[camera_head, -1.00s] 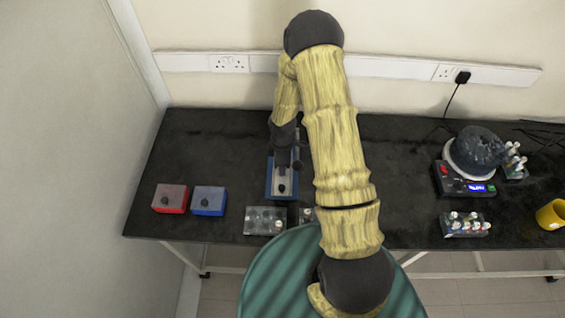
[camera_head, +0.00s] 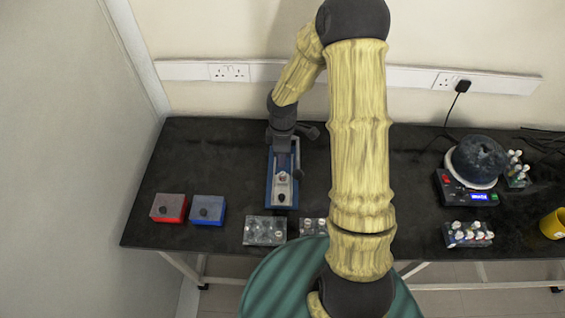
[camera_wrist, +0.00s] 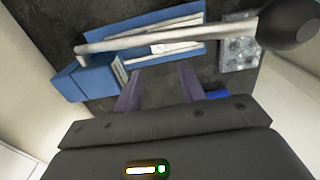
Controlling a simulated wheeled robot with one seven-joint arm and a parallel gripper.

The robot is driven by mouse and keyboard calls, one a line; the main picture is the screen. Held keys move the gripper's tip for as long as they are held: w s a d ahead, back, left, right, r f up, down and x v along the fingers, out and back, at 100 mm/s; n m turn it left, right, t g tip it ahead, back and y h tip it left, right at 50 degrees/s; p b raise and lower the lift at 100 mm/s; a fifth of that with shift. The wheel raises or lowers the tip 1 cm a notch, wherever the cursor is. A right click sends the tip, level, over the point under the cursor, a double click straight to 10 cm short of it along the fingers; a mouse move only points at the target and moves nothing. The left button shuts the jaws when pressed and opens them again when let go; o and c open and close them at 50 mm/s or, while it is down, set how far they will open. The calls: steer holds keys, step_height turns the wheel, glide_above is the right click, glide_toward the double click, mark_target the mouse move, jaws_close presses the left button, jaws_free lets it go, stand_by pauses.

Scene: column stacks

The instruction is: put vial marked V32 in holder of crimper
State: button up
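The crimper (camera_head: 271,190), with a blue base and a grey lever, stands on the black bench left of my arm; it also fills the upper part of the wrist view (camera_wrist: 78,82). A small pale piece (camera_wrist: 158,48) sits along its middle; I cannot tell whether it is a vial in the holder. My gripper (camera_head: 282,140) is above the crimper's far end. In the wrist view my gripper (camera_wrist: 160,78) has its two fingers apart with nothing visible between them. No V32 marking is readable.
Racks with vials stand at the front (camera_head: 265,230), (camera_head: 313,227) and right (camera_head: 468,235). A red box (camera_head: 168,209) and blue box (camera_head: 207,209) are at left. A stirrer (camera_head: 466,190) and yellow cup (camera_head: 553,223) are at right. A green stool (camera_head: 285,285) is in front.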

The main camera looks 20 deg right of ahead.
steer(key=shift+r, duration=0.9)
steer(key=s+r+m+t, duration=0.2)
steer(key=s+r+m, duration=1.1)
steer(key=s+m, duration=0.1)
steer(key=shift+s+t, duration=0.15)
steer(key=shift+t, duration=0.15)
